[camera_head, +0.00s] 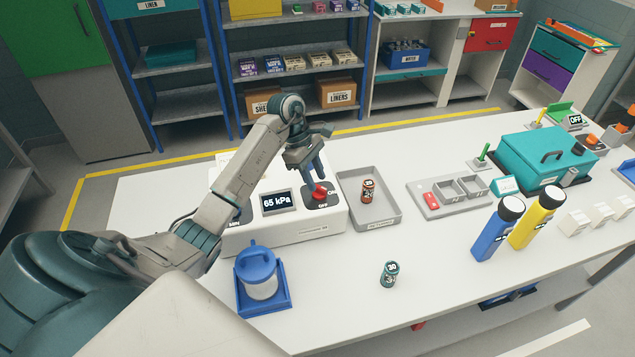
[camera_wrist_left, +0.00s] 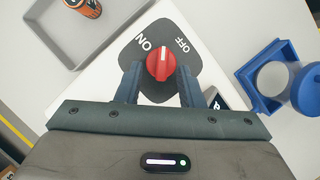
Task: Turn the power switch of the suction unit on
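The suction unit (camera_head: 290,229) is a white box on the table, with a small display (camera_head: 278,202) reading "65 kPa". Its power switch is a red knob (camera_head: 320,190) on a dark plate marked ON and OFF. In the wrist view the knob (camera_wrist_left: 161,65) has a white mark pointing between ON at upper left and OFF at upper right. My left gripper (camera_head: 314,176) reaches down over it from above. In the wrist view the left gripper's fingers (camera_wrist_left: 160,78) lie close on both sides of the knob, seemingly touching it. My right gripper is out of view.
A grey tray (camera_head: 384,217) with an orange can (camera_head: 367,190) stands right of the unit. A blue holder (camera_head: 264,303) with a lidded jar is in front, and a green can (camera_head: 389,274) stands nearby. Blue and yellow bottles and a teal case (camera_head: 540,160) are farther right.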

